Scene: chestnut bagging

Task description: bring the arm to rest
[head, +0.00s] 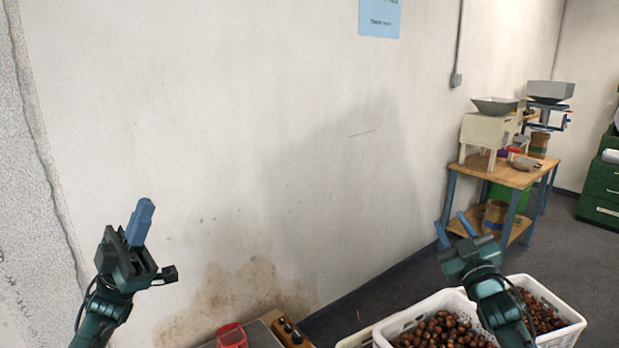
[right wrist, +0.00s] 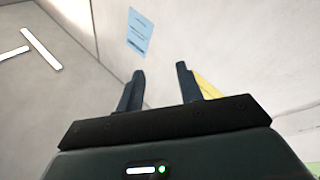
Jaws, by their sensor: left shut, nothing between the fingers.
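My left gripper (head: 145,216) is raised at the left of the head view, in front of the bare wall. Its blue fingers are together, pointing up, with nothing between them. My right gripper (head: 451,226) is raised at the right of the head view, above the white crates. Its two fingers stand apart with nothing between them. The right wrist view also shows the right gripper (right wrist: 160,85) with its fingers spread and empty, pointing up toward the wall.
White crates of chestnuts (head: 572,322) stand below my right gripper. A red scoop-like thing (head: 231,336) and a wooden block with dark knobs (head: 291,331) are at the bottom edge. A wooden table (head: 507,172) with machines stands at the back right. A blue notice (head: 380,14) hangs on the wall.

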